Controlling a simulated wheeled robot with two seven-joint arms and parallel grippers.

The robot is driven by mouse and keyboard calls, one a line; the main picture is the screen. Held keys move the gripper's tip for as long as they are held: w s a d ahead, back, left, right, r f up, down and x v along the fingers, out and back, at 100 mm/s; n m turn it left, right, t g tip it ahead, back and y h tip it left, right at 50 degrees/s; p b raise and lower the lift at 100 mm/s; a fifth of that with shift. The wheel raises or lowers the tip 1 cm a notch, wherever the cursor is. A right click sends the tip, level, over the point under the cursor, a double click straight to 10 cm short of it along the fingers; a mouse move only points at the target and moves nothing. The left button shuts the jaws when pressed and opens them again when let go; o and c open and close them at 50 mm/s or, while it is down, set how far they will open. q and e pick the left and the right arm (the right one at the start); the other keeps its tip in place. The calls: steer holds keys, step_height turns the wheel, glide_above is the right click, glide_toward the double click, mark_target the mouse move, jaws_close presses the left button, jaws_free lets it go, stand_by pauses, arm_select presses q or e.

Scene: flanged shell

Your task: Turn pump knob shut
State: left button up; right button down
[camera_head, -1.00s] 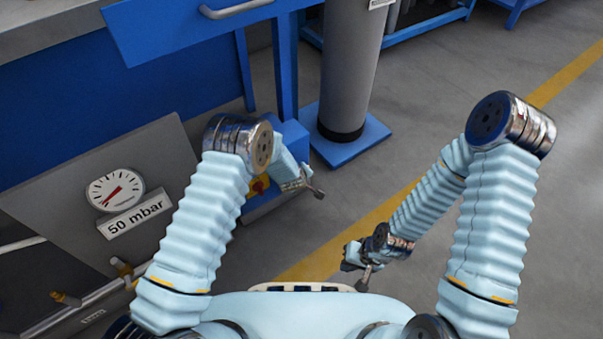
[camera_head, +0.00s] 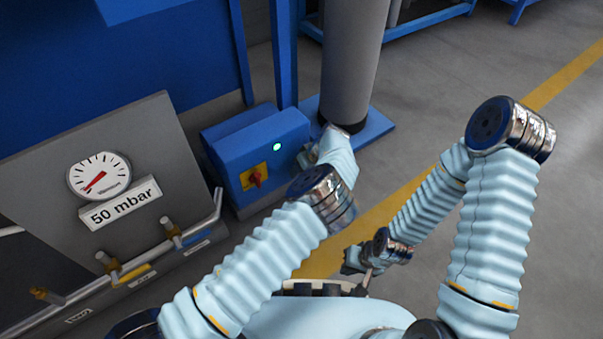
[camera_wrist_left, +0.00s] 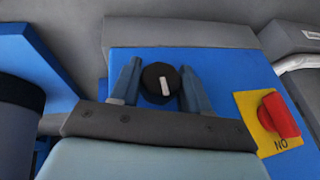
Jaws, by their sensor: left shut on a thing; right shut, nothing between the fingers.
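The pump knob (camera_wrist_left: 160,78) is round and black with a white bar, on the blue box's face in the left wrist view. Its bar stands nearly upright there. The fingers of my left gripper (camera_wrist_left: 160,92) are on either side of the knob, shut on it. In the head view my left gripper (camera_head: 309,155) is at the right side of the blue box (camera_head: 245,137), and the knob is hidden. My right gripper (camera_head: 365,279) is shut and empty, low over the floor, away from the box.
A red switch on a yellow plate (camera_head: 256,178) is on the box, close to the knob in the wrist view (camera_wrist_left: 279,115). A gauge (camera_head: 100,176) and a "50 mbar" sign (camera_head: 120,204) are left. A grey column (camera_head: 350,70) stands behind.

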arm_select(q)
steer(key=shift+d+f, duration=0.1)
stand_by(0.5)
steer(key=o, duration=1)
steer(key=shift+c, duration=0.2)
steer(key=p+v, duration=0.2)
steer(key=v, duration=1.1)
steer(key=shift+d+r, duration=0.25)
steer(key=shift+r, duration=0.1)
steer(key=shift+d, duration=0.1)
